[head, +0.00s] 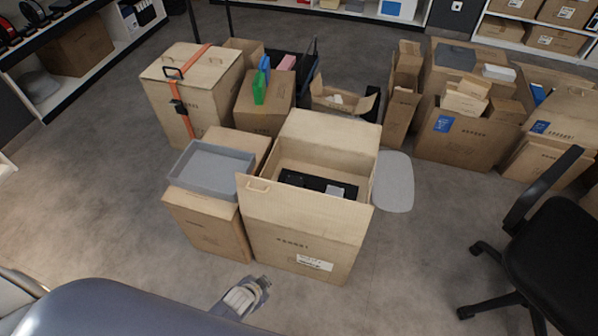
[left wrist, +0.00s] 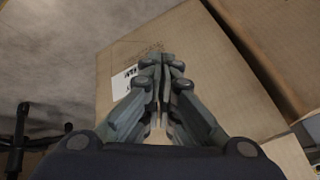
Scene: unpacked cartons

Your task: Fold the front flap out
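The open carton (head: 300,262) stands in the middle of the head view, with a white label low on its front. Its front flap (head: 305,215) stands up along the near edge, and a black device (head: 310,184) lies inside behind it. My left gripper (head: 263,282) is low in front of the carton, below the flap and near the bottom of the front face. In the left wrist view the left gripper's fingers (left wrist: 166,60) are together with nothing seen between them, before a cardboard face (left wrist: 205,75) with a white label. My right gripper is not seen.
A grey tray (head: 212,168) sits on a smaller carton (head: 210,225) touching the left side. A grey oval panel (head: 394,182) is at the right. A black office chair (head: 555,250) stands at far right. Several cartons fill the back.

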